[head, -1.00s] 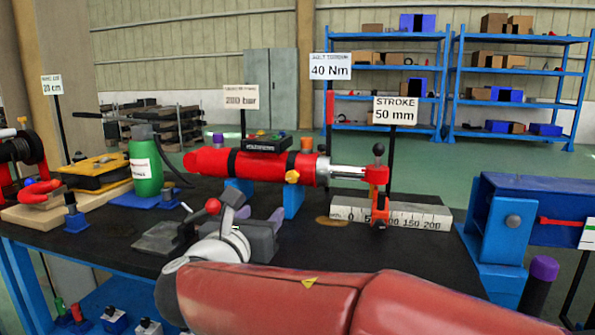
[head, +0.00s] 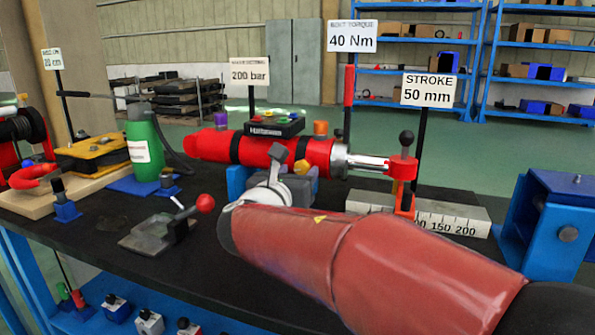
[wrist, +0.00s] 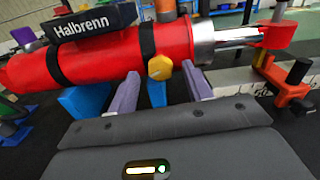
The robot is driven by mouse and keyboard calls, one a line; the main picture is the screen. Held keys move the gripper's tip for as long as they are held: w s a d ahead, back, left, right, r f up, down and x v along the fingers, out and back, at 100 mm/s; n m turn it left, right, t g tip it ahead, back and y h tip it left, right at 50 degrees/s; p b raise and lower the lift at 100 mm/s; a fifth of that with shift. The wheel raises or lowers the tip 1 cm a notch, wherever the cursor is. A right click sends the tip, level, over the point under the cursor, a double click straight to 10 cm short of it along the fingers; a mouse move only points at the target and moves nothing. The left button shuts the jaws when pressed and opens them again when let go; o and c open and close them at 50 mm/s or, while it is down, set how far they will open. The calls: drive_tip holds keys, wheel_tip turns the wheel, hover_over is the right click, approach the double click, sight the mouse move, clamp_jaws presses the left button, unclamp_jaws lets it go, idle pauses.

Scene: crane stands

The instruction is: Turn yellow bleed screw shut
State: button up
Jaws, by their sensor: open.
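The yellow bleed screw (wrist: 160,68) is a hex-headed knob on the lower side of the red cylinder (wrist: 95,58) in the wrist view. A thin dark line marks its face. In the head view only a bit of the screw (head: 303,167) shows above my gripper. The red cylinder (head: 205,146) lies level on blue supports. My gripper (wrist: 160,74) is open, its two lilac fingers pointing at the cylinder, one either side of the screw in the picture. I cannot tell whether they touch it. In the head view my gripper (head: 293,180) mostly hides its own fingers.
A black Halbrenn box (head: 274,127) sits on the cylinder. The chrome rod ends at a red-orange bracket (head: 402,170) by a white scale block (head: 450,217). A green bottle (head: 142,150) and a red-knobbed lever fixture (head: 160,232) stand to the left on the black bench.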

drive_tip(key=shift+w+d, duration=0.15)
drive_tip(key=shift+w, duration=0.2)
drive_tip(key=c, duration=1)
